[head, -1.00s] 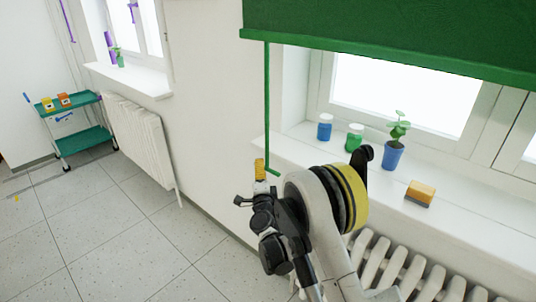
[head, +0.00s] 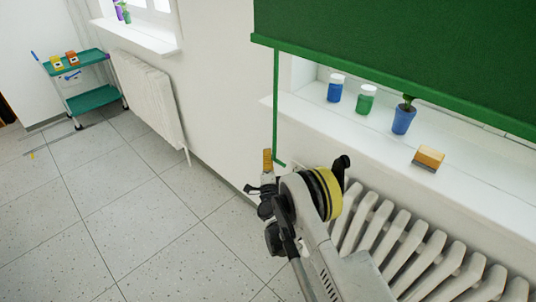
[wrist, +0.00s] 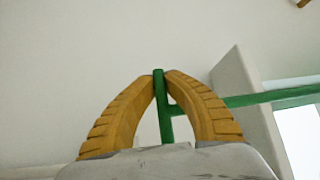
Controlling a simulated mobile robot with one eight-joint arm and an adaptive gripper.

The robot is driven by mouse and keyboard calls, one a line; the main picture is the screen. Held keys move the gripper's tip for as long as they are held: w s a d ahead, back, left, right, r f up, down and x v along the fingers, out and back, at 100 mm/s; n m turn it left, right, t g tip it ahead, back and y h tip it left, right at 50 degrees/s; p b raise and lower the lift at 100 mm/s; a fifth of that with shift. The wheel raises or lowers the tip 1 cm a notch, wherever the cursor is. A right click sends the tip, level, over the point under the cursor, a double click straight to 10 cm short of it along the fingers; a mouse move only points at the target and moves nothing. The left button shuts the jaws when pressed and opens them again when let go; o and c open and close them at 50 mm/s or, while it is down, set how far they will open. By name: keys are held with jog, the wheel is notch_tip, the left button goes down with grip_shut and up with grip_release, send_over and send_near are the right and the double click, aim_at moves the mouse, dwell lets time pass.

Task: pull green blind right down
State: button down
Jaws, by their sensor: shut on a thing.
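The green blind (head: 400,55) hangs over the window at the upper right of the head view, its lower bar sloping down to the right in the picture. A thin green pull rod (head: 276,105) hangs from the bar's left end and has a short bent foot at the bottom. My gripper (head: 267,160) is at the rod's lower end, low in front of the sill. In the wrist view, the yellow ribbed fingers (wrist: 163,76) are shut on the green rod (wrist: 165,128). A green bar crosses to the right behind them.
The white sill (head: 460,175) holds a blue jar (head: 335,88), a green jar (head: 365,100), a potted plant (head: 403,118) and a yellow sponge (head: 429,157). A white radiator (head: 400,240) stands below. A green cart (head: 90,98) is at the far left. The floor at left is clear.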

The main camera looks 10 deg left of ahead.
jog(key=c, duration=1.4)
grip_release()
notch_tip(320, 180, up, 10)
jog(key=shift+d, duration=0.1)
